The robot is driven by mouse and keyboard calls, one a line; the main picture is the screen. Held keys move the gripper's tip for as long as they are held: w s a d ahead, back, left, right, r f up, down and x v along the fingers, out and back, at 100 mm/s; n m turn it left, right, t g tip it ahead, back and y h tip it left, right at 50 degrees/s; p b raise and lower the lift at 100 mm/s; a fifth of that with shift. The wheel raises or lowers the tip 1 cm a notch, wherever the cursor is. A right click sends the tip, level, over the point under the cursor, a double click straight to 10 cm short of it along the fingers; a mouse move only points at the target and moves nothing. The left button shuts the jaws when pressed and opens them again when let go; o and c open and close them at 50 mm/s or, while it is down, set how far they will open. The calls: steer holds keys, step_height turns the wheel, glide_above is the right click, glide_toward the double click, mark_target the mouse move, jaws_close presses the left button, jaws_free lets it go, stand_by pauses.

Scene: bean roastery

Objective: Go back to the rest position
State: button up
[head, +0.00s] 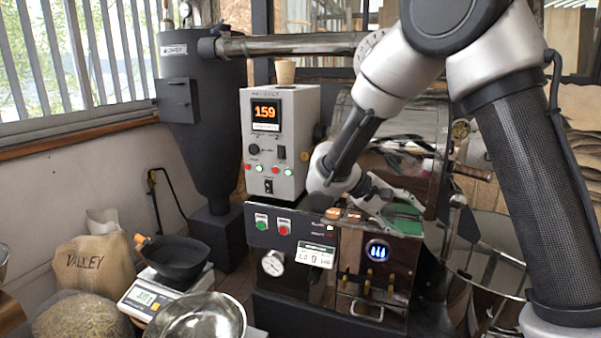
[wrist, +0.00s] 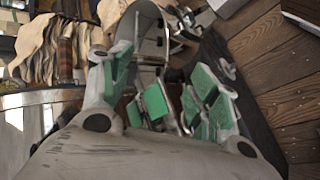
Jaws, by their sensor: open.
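My gripper (head: 390,203) is over the top right of the roaster's front housing (head: 345,238) in the head view. Its green-padded fingers are spread apart. In the wrist view, my gripper (wrist: 165,90) also shows open, with no object held between the pads. I cannot tell from these frames whether a finger touches the housing top. My arm comes down from the upper right, bends, and reaches in front of the shiny roaster drum (head: 410,140), hiding part of it.
A control box (head: 281,150) reading 159, with a cup (head: 285,73) on top, stands left of my gripper. Further left are a dark cyclone (head: 190,120), a scale (head: 150,297) bearing a black pan (head: 175,260), a steel bowl (head: 200,318) and a VALLEY sack (head: 90,262).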

steer(key=s+d+r+t+y, duration=0.1)
steer(key=s+d+r+y, duration=0.2)
steer(key=s, duration=0.5)
steer(key=s+d+r+m+t+y, duration=0.1)
steer(key=s+d+r+y, duration=0.3)
steer(key=s, duration=0.4)
steer(key=s+d+r+m+t+y, duration=0.1)
steer(key=s+d+r+y, duration=0.2)
steer(key=s, duration=0.5)
steer(key=shift+s+d+r+t+y, duration=0.3)
steer(key=shift+d+r+y, duration=0.1)
steer(key=shift+d, duration=0.1)
steer(key=shift+c, duration=0.2)
